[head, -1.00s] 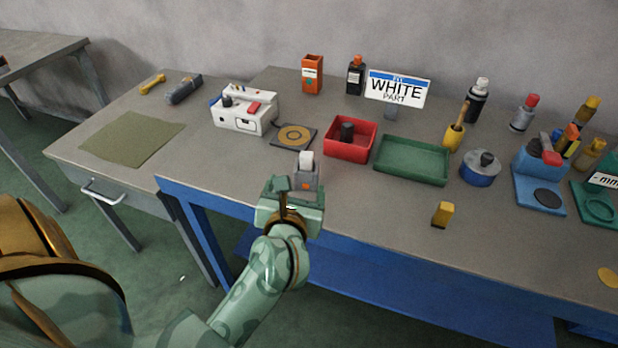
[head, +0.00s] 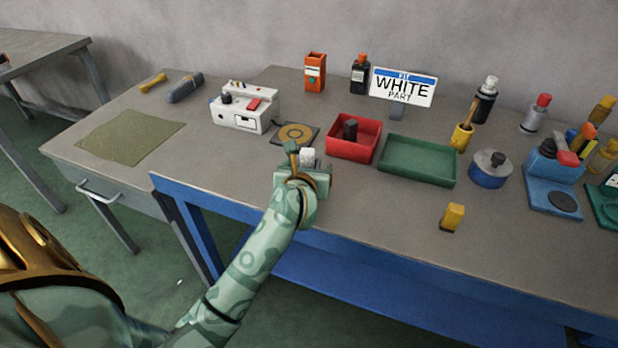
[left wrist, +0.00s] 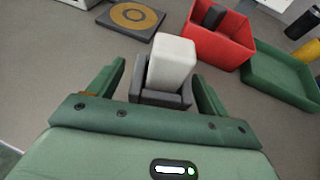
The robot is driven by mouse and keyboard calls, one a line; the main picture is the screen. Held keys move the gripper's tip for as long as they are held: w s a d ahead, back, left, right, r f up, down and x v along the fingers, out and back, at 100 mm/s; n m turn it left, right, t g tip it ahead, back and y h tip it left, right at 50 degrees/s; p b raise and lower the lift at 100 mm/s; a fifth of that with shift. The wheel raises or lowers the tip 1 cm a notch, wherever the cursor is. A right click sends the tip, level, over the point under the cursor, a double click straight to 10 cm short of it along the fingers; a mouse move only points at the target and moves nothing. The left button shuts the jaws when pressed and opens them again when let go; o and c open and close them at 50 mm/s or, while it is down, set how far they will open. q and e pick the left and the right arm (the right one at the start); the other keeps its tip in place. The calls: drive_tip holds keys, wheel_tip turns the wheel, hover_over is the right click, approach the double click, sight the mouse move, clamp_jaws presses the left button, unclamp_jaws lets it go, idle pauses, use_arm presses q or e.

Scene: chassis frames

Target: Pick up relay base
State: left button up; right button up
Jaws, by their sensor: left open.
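A white block (left wrist: 172,62) stands upright in a dark grey holder (left wrist: 150,98) on the bench; I take this as the relay base, though no label on it shows. In the head view only the white top (head: 307,155) shows, as my left gripper hides the rest. My left gripper (left wrist: 158,72) is open, its green fingers on either side of the holder, with a gap visible at the right finger. My right gripper is not in view.
Behind are a square plate with a ring (head: 295,134), a red bin (head: 350,155) holding a dark part, and a green tray (head: 415,180). A white device (head: 236,122) stands to the left. A yellow block (head: 453,217) lies right, with clear bench around it. A sign reads "WHITE PART" (head: 403,88).

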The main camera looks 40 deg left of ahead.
use_arm(q)
drive_tip(key=shift+x, duration=0.95)
drive_tip(key=shift+s, duration=0.1)
drive_tip(key=c, duration=1.1)
drive_tip(key=shift+c, duration=0.2)
drive_tip(key=shift+r, duration=0.2)
